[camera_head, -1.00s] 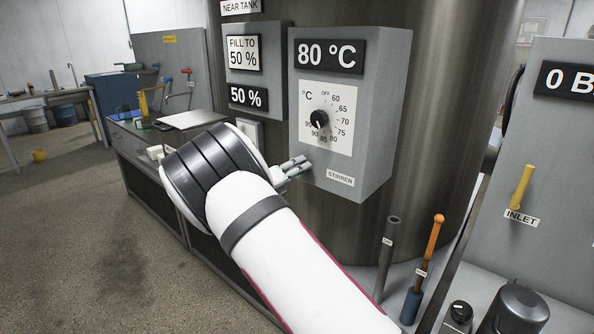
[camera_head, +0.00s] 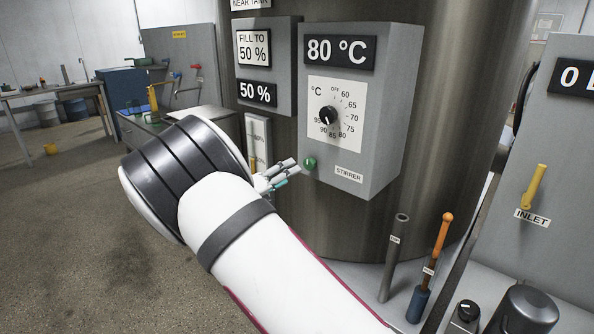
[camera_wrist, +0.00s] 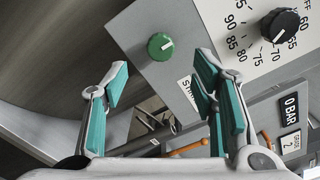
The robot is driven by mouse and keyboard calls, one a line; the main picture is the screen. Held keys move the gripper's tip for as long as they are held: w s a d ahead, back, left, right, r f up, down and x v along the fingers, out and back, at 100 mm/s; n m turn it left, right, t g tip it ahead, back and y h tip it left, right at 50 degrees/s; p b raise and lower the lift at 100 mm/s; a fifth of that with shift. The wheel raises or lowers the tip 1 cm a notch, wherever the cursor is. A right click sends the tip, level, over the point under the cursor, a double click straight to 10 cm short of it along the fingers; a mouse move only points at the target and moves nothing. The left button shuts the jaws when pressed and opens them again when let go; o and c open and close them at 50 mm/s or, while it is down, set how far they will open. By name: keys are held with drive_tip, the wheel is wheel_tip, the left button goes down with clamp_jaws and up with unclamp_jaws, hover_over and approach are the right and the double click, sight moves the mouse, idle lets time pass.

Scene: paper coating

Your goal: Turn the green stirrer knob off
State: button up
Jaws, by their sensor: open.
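The green stirrer knob (camera_head: 310,163) sits low on the left of the grey control box (camera_head: 392,120), left of the STIRRER label (camera_head: 348,174). In the wrist view the green knob (camera_wrist: 160,46) shows beyond my fingers, with a pale line across its face. My gripper (camera_head: 283,174) is just left of the knob in the head view. In the wrist view my gripper (camera_wrist: 163,88) has its teal-padded fingers spread apart with nothing between them. The knob lies ahead of the gap between the fingertips, and no contact shows.
A black temperature dial (camera_head: 329,115) is above the knob on the same box, under an 80 °C display (camera_head: 339,51). A grey pipe (camera_head: 394,258) and an orange-handled tool (camera_head: 440,245) stand below. The yellow INLET lever (camera_head: 534,187) is at right.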

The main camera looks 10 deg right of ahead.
drive_tip(key=shift+v, duration=1.7)
drive_tip(key=s+d+r+m+g+y+p, duration=0.1)
drive_tip(key=s+d+r+m+g+y, duration=0.3)
drive_tip(key=s+d+m, duration=0.5)
drive_tip(key=s+d+r+m+g+y, duration=0.2)
drive_tip(key=s+d+r+m+g, duration=0.25)
drive_tip(key=s+d+m, duration=0.55)
drive_tip(key=s+a+m+y, duration=0.3)
drive_tip(key=s+m, duration=0.3)
drive_tip(key=s, duration=0.3)
drive_tip(key=s+a+r+m+t+y, duration=0.1)
drive_tip(key=s+a+m+y, duration=0.1)
drive_tip(key=s+m, duration=0.3)
drive_tip(key=s+a+r+m+t+y+p, duration=0.1)
drive_tip(key=s+a+m+y, duration=0.2)
drive_tip(key=s, duration=1)
drive_tip(key=m, duration=0.3)
drive_tip(key=shift+a+r+m+y, duration=0.2)
drive_tip(key=shift+a+m+y, duration=0.1)
